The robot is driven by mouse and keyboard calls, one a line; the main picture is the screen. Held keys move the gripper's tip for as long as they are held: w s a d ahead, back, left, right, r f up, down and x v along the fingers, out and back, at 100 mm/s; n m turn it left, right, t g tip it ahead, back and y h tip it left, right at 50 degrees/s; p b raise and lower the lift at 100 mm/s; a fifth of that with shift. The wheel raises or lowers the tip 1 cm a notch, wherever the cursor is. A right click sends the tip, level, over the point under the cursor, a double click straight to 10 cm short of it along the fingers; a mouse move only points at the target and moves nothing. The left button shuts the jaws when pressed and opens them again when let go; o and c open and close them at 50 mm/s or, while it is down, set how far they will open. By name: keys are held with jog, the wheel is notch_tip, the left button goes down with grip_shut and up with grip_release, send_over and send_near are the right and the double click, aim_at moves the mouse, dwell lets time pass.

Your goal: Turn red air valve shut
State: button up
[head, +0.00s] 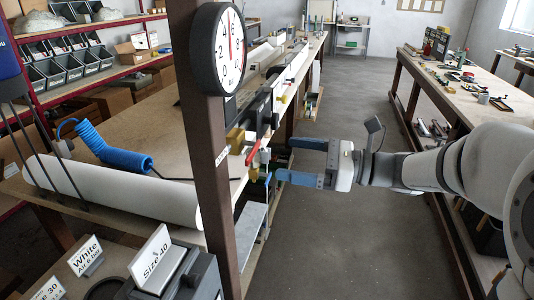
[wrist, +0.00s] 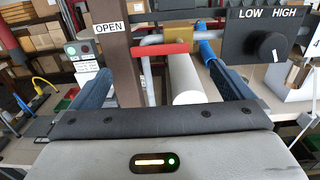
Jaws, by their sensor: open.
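The red valve handle (wrist: 160,49) is a flat lever lying roughly horizontal in the wrist view, in front of a bent grey pipe (wrist: 147,75). In the head view the red handle (head: 253,152) slants beside the brown post. A white "OPEN" label (wrist: 109,27) is on the post left of the handle. My gripper (head: 284,160) is open, its two blue fingers pointing at the valve from the right. In the wrist view my gripper (wrist: 160,70) has one finger either side of the handle, with space between; I see no contact. Exact depth is unclear.
The brown post (head: 208,150) carries a round gauge (head: 216,48) close to the valve. A black LOW/HIGH knob panel (wrist: 268,42) is at right in the wrist view. A white tube (head: 110,190) and blue coiled hose (head: 112,148) lie on the bench. The aisle floor is clear.

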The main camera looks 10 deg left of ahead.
aim_at(255, 152)
jog(key=a, duration=0.5)
jog(key=a+p, duration=0.1)
jog(key=a, duration=0.1)
jog(key=shift+w+a, duration=0.25)
jog(key=shift+w, duration=0.05)
jog(key=shift+c, duration=0.3)
